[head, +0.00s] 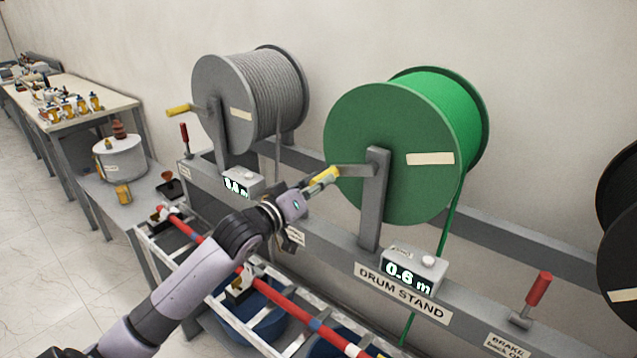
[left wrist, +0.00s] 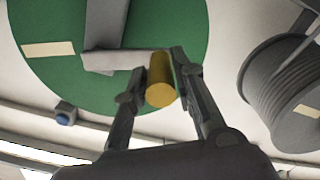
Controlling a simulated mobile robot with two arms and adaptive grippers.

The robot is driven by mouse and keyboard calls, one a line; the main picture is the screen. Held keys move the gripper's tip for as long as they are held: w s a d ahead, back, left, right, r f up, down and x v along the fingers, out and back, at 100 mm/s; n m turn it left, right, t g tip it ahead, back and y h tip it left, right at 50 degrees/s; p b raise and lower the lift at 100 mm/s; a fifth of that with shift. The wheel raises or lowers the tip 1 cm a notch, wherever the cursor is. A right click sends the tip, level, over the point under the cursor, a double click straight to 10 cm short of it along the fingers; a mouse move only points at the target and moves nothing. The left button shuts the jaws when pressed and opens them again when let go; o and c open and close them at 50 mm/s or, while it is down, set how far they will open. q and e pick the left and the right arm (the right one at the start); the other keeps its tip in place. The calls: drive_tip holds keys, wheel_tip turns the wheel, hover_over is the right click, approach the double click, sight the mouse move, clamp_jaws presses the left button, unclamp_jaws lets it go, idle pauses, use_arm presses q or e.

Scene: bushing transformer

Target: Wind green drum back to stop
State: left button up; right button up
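The green drum (head: 350,125) hangs on the drum stand (head: 455,308), with green cable (head: 443,232) running down from its right side. Its crank arm (head: 352,170) points left and ends in a yellow handle (head: 323,180). My left gripper (head: 308,188) is at this handle. In the left wrist view, the yellow handle (left wrist: 161,82) lies between the fingers of the left gripper (left wrist: 160,78), which look closed against its sides. The counter (head: 407,273) below the drum reads 0.6 m. My right gripper is not in view.
A red-handled brake lever (head: 533,295) stands on the rail at right. A grey drum (head: 235,105) with its own yellow crank handle (head: 179,110) is at left, and a black drum (head: 620,230) at the right edge. A red bar (head: 290,307) lies below my left arm.

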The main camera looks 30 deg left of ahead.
use_arm(q)
drive_tip(key=shift+o, duration=1.4)
drive_tip(key=shift+f, duration=0.15)
drive_tip(key=s, duration=1.2)
drive_tip(key=shift+a, duration=0.45)
